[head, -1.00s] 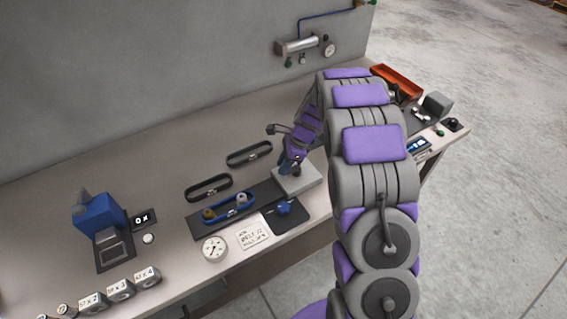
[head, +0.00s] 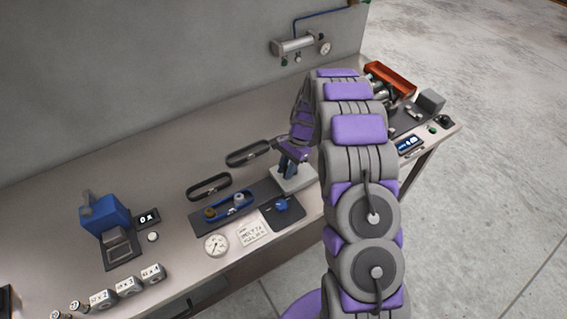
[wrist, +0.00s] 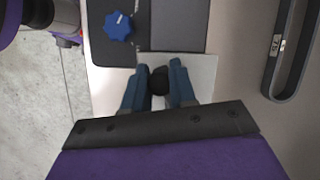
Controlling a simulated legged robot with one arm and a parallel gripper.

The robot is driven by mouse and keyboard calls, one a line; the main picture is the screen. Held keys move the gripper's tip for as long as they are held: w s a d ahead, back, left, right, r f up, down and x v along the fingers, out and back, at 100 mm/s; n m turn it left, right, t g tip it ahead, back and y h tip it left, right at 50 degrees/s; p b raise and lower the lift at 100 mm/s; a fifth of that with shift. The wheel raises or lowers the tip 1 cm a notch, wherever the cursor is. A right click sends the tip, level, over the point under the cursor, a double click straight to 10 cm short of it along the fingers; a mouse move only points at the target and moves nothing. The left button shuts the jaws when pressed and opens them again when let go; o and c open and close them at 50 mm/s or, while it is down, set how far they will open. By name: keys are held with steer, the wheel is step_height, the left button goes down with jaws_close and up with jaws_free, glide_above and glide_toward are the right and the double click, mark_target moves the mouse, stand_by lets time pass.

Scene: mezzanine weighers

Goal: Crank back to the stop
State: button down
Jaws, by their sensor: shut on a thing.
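My gripper (head: 288,166) points down over a pale block (head: 302,181) at the right end of a dark plate. In the wrist view, the blue fingers of my gripper (wrist: 158,73) are closed around a small black knob (wrist: 158,80), which looks like the crank's grip. The crank's arm is hidden under the fingers. On the dark plate (head: 193,221) left of the block, a blue oval loop (head: 230,208) holds two round pieces, one brown (head: 210,212) and one grey (head: 238,197).
A blue star knob (wrist: 118,26) sits on a dark pad beside the block. A dial gauge (head: 215,245) and a printed card (head: 251,233) lie in front. Two black oval loops (head: 209,187) lie behind. A blue device (head: 104,213) stands left.

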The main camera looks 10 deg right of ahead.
steer(key=n, duration=0.1)
steer(key=d+n+g+p, duration=0.1)
steer(key=shift+s+r+n+h, duration=0.1)
steer(key=shift+s+n+h, duration=0.2)
steer(key=shift+s+d+n+g+h+p, duration=0.2)
steer(key=shift+d+n+h, duration=0.1)
steer(key=shift+n, duration=0.55)
steer(key=shift+s+d+n+g+h+p, duration=0.15)
steer(key=shift+d+n+h, duration=0.15)
steer(key=shift+n, duration=0.55)
steer(key=shift+w, duration=0.1)
steer(key=c, duration=0.9)
jaws_free()
steer(key=p+v, duration=0.1)
steer(key=v, duration=1.6)
steer(key=shift+w+d, duration=0.1)
steer(key=shift+w, duration=0.05)
